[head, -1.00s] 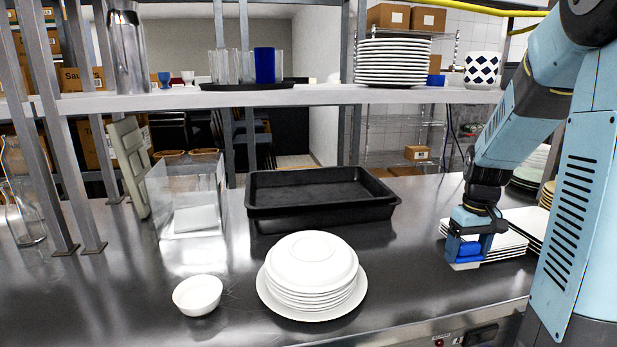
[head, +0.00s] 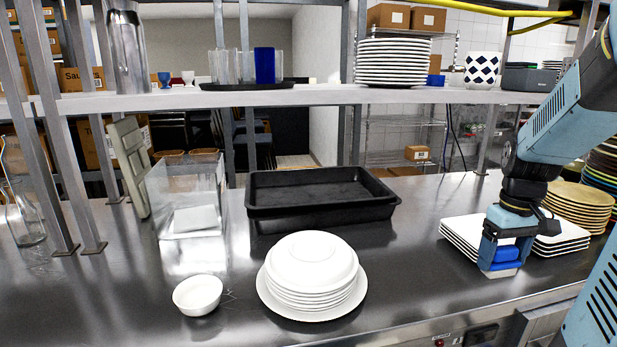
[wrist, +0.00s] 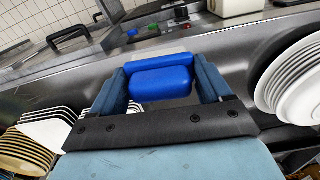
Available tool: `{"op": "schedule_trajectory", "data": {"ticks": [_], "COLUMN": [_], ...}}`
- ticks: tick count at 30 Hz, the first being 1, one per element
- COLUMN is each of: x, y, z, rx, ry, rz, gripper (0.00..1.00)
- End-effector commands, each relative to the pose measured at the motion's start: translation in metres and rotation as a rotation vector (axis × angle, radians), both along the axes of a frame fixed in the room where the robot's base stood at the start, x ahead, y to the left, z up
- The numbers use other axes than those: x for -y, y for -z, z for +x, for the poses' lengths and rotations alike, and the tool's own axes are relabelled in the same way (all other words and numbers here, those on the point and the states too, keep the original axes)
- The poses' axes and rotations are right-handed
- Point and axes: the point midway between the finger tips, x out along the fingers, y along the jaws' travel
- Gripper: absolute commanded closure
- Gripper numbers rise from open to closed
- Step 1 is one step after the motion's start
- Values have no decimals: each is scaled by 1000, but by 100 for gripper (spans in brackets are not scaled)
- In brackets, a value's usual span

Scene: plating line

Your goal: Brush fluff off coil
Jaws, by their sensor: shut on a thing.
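My gripper (head: 503,250) is shut on a blue brush (head: 507,254) with a pale, whitish strip along its lower edge. It holds the brush low over the right part of the counter, just in front of the white square plates. In the wrist view the brush's blue handle (wrist: 161,84) sits between the two fingers, with the pale strip beyond it. I cannot make out a coil in either view. Thin lines show on the counter just right of the small white bowl (head: 198,294); I cannot tell what they are.
A stack of white round plates (head: 312,270) stands at the front middle. White square plates (head: 461,231) and tan plates (head: 579,203) are at the right. A black tray (head: 320,217) and a clear container (head: 160,200) stand behind. The counter between the round plates and my gripper is clear.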

Motion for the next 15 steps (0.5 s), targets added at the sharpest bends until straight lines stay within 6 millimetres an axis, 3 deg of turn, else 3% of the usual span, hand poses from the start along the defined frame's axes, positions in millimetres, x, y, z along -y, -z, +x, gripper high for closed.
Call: {"op": "schedule_trajectory", "data": {"ticks": [15], "x": [-17], "y": [28], "z": [59], "rx": [-2], "ry": [-2], "rz": [0], "gripper": [46]}}
